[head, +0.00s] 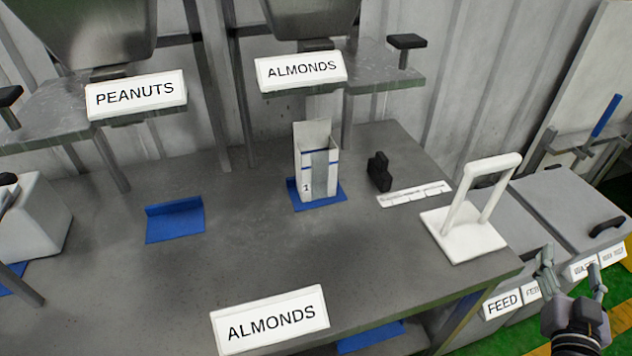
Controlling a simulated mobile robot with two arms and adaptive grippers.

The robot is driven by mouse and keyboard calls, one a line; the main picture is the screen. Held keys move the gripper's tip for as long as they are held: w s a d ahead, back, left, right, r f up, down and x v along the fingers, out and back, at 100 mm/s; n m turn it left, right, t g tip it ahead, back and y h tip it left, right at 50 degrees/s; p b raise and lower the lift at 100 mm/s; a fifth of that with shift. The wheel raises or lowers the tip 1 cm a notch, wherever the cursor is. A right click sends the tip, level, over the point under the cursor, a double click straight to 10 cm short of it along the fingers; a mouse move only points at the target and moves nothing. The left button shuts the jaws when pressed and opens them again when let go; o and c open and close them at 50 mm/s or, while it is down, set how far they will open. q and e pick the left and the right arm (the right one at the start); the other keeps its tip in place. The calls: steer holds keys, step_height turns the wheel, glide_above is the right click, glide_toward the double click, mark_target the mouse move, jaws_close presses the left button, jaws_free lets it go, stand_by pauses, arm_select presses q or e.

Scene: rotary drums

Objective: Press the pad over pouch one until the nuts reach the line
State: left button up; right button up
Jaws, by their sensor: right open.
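Pouch one (304,172) is a white, open-topped pouch marked 1, with blue lines and a grey strip down its front. It stands upright on a blue mat (335,192) below the almonds hopper (310,18). I cannot make out any nuts in it. A black pad (406,41) sits on a short post on the shelf, right of the hopper and above the pouch's right. My right gripper (571,266) is open and empty at the lower right, beyond the table edge and well away from both. My left gripper is out of view.
A white handled stand (463,240), a black block (379,172) and a white marked strip (414,193) lie right of the pouch. Another blue mat (175,221) is empty. The peanuts hopper (95,35) is upper left. Lidded bins (570,210) stand beyond the table's right edge.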

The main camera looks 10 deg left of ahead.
jaws_close()
stand_by(0.6)
stand_by(1.2)
